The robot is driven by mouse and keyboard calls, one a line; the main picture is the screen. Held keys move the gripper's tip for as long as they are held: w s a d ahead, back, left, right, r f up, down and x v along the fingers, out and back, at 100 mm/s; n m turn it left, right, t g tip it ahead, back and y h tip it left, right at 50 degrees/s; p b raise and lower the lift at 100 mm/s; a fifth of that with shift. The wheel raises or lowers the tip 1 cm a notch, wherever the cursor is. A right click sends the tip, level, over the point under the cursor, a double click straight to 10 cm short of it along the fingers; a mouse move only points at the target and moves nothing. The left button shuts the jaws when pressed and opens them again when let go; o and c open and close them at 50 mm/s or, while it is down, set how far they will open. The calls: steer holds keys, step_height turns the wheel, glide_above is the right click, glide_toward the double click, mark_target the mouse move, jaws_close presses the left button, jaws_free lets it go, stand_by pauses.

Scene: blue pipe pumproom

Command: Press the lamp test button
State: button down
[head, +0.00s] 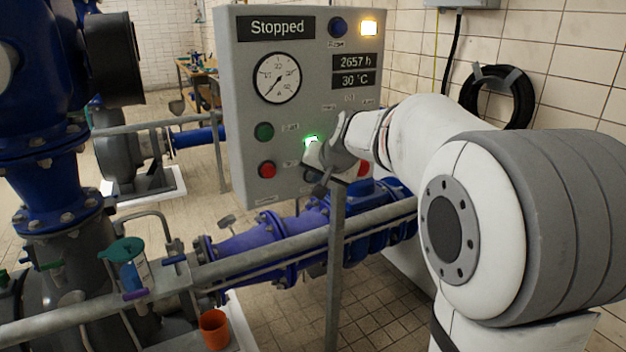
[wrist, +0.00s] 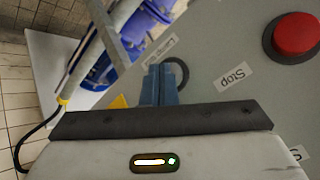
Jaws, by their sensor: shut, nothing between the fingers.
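The grey control panel (head: 300,105) stands upright in the head view. My gripper (head: 318,187) is at its lower right part, mostly hidden by my own wrist. In the wrist view my gripper (wrist: 160,72) shows blue-grey fingers shut together and empty. A dark round ring (wrist: 177,73) on the panel lies right behind the fingertips, partly covered by them. A small label (wrist: 160,48) beside it is too slanted to read surely, so I cannot confirm it is the lamp test button. Whether the fingers touch it cannot be told.
A pipe rail (head: 290,242) runs below.

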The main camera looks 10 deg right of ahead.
stand_by(0.4)
steer(key=shift+s+d+b, duration=0.2)
steer(key=shift+s+b, duration=0.15)
steer(key=shift+s, duration=0.15)
steer(key=s+b, duration=0.1)
steer(key=s+d+b, duration=0.1)
steer(key=s, duration=0.1)
steer(key=s+b, duration=0.1)
steer(key=s, duration=0.1)
steer(key=shift+s+d, duration=0.25)
steer(key=shift+d, duration=0.15)
stand_by(0.4)
steer(key=s+f+n+g+h+p, duration=0.1)
steer(key=s+f+n+g+p, duration=0.1)
steer(key=s, duration=1)
steer(key=s+a+f+n+g+p, duration=0.1)
steer(key=s+f+n+g+p, duration=0.2)
steer(key=s+f, duration=0.4)
steer(key=s+g+p, duration=0.1)
steer(key=s+p, duration=0.1)
steer(key=s, duration=0.4)
steer(key=shift+s+a+h, duration=0.15)
steer(key=shift+a+h, duration=0.1)
steer(key=shift+h, duration=0.15)
